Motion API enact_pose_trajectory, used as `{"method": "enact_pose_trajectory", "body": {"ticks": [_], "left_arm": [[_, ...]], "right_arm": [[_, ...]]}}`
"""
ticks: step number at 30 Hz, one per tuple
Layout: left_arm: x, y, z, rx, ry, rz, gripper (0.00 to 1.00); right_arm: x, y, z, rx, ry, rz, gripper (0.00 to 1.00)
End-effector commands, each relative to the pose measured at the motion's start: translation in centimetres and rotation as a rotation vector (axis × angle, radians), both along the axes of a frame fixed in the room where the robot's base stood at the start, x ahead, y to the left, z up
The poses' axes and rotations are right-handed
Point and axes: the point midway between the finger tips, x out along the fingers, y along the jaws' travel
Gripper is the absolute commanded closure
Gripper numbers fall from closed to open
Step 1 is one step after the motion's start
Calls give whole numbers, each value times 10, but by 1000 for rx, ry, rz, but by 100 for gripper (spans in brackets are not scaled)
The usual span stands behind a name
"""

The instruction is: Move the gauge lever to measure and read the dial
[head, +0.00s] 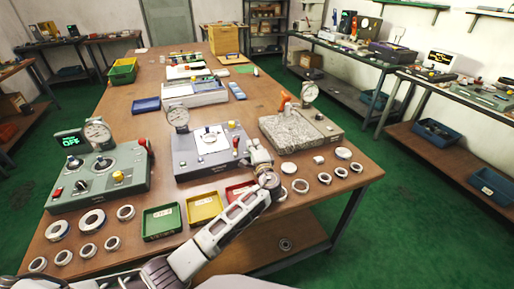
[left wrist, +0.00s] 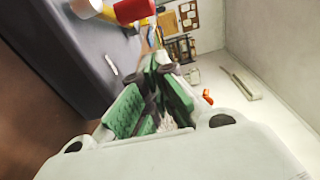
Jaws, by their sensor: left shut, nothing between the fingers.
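The middle gauge station is a grey box (head: 197,162) with a round dial (head: 177,115) standing at its back left. A small lever with a red tip (head: 236,142) stands near its right edge. My left gripper (head: 256,152) is shut and empty, just right of that lever and close to the box's right side. In the left wrist view, the green-padded fingers (left wrist: 152,98) are together, and a red and white cylindrical part (left wrist: 132,10) shows beyond them at the top. Whether the fingers touch the lever is unclear. The dial's reading is too small to make out.
A green station (head: 100,180) with a dial and a display reading OFF stands left. A granite block (head: 300,130) with a dial stands right. Green (head: 161,221), yellow (head: 204,207) and red trays and several metal rings (head: 92,220) line the front.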

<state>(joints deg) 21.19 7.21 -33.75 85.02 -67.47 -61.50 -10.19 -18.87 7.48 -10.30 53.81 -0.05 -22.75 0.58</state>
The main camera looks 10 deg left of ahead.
Motion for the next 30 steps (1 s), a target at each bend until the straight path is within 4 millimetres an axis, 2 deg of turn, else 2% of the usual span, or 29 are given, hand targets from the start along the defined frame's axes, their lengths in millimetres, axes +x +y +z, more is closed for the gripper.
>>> {"method": "enact_pose_trajectory", "body": {"ticks": [6,12,30], "left_arm": [[-4,18,2,2,-1,0,100],[-7,27,1,0,-1,-1,100],[-8,30,1,0,-1,-7,100]], "right_arm": [[-8,-4,-1,-4,10,0,60],[-16,-8,-3,-9,20,1,60],[-5,-7,-1,-7,4,1,60]]}}
